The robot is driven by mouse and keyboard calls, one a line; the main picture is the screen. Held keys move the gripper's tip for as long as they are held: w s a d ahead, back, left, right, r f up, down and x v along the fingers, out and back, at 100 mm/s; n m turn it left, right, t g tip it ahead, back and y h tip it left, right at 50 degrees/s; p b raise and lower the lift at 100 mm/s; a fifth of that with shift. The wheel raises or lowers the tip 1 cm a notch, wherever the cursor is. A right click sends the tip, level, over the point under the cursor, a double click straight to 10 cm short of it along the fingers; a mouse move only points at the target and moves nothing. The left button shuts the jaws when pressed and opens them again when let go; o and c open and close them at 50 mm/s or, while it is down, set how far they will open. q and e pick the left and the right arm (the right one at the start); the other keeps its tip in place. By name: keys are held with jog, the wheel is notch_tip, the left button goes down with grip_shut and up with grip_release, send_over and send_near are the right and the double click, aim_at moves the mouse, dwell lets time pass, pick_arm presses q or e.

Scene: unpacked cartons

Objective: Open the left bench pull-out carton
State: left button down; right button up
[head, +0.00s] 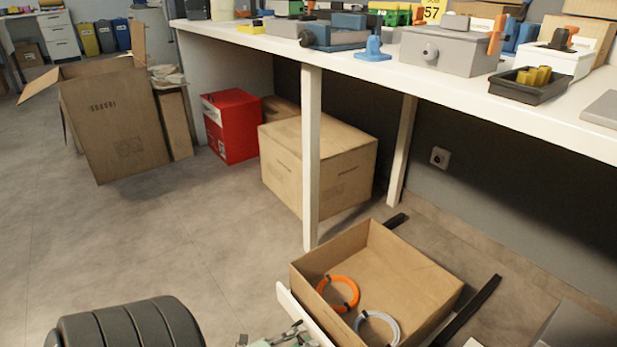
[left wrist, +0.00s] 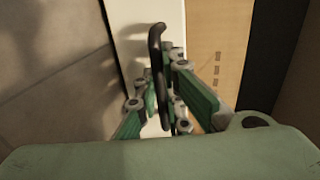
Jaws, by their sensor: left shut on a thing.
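The left bench pull-out carton (head: 446,290) is a brown open-topped box on dark rails, standing out from under the bench in the head view. An orange ring (head: 351,296) and a grey ring (head: 392,325) lie inside it. Its white front panel (head: 291,310) faces the lower left. In the left wrist view, a dark bar handle (left wrist: 156,45) sits on this white panel (left wrist: 140,20). My left gripper (left wrist: 166,88) is shut on the handle. In the head view only part of my left gripper (head: 290,336) shows at the bottom edge. My right gripper is not in view.
A white bench leg (head: 311,160) stands just behind the carton. A closed carton (head: 330,165) and a red box (head: 231,126) sit under the bench (head: 450,90). A large open carton (head: 115,120) stands at the left. The floor (head: 215,225) between is clear.

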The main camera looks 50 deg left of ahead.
pick_arm(q)
jog(key=c, duration=1.8)
grip_release()
jog(key=shift+c, duration=0.2)
jog(key=v, duration=1.2)
